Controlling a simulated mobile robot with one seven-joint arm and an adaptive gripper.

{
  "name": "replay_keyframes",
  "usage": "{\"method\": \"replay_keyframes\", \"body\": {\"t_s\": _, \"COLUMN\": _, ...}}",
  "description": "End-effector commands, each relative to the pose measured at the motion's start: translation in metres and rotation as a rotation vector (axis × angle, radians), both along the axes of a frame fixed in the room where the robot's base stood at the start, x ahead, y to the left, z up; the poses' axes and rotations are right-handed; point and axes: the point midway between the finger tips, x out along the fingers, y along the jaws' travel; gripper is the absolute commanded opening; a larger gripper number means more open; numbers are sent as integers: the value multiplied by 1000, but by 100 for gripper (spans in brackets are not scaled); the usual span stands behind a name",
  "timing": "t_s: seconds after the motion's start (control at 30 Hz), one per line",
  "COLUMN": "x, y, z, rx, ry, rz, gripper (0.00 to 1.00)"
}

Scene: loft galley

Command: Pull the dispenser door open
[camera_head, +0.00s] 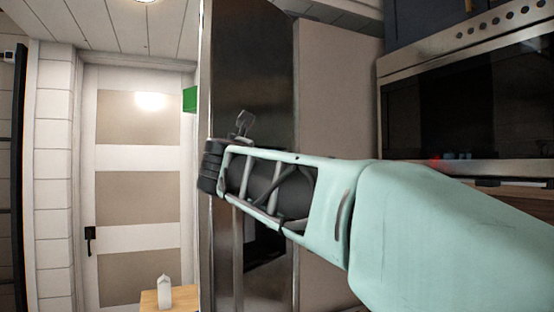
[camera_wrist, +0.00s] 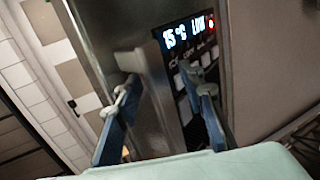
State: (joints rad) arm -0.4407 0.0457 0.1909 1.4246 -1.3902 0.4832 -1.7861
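The tall steel appliance with the dispenser door (camera_head: 252,70) stands in the middle of the head view, with a dark dispenser recess (camera_head: 265,248) low on its front. In the wrist view its lit display (camera_wrist: 188,32) and a column of buttons show beside a raised steel strip (camera_wrist: 158,105), which may be a handle. My gripper (camera_wrist: 160,83) has its two fingers apart, one on each side of this strip. I cannot tell whether they touch it. In the head view my gripper (camera_head: 243,122) is in front of the door, and my wrist hides part of it. The door looks closed.
A white panelled door (camera_head: 138,160) with a black handle stands at the left. A small wooden table (camera_head: 150,300) with a white carton (camera_head: 165,292) is low in front of it. A built-in oven (camera_head: 470,105) is at the right, behind my arm.

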Motion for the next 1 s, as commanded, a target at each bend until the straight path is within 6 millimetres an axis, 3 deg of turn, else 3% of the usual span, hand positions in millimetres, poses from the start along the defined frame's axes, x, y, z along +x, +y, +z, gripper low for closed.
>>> {"method": "replay_keyframes", "body": {"t_s": 0.4, "x": -1, "y": -1, "z": 22, "rx": 1, "ry": -8, "rz": 0, "gripper": 36}}
{"method": "replay_keyframes", "body": {"t_s": 0.67, "x": -1, "y": -2, "z": 17, "rx": -3, "ry": 2, "rz": 0, "gripper": 36}}
{"method": "replay_keyframes", "body": {"t_s": 1.0, "x": -15, "y": -20, "z": 17, "rx": -2, "ry": 1, "rz": 1, "gripper": 36}}
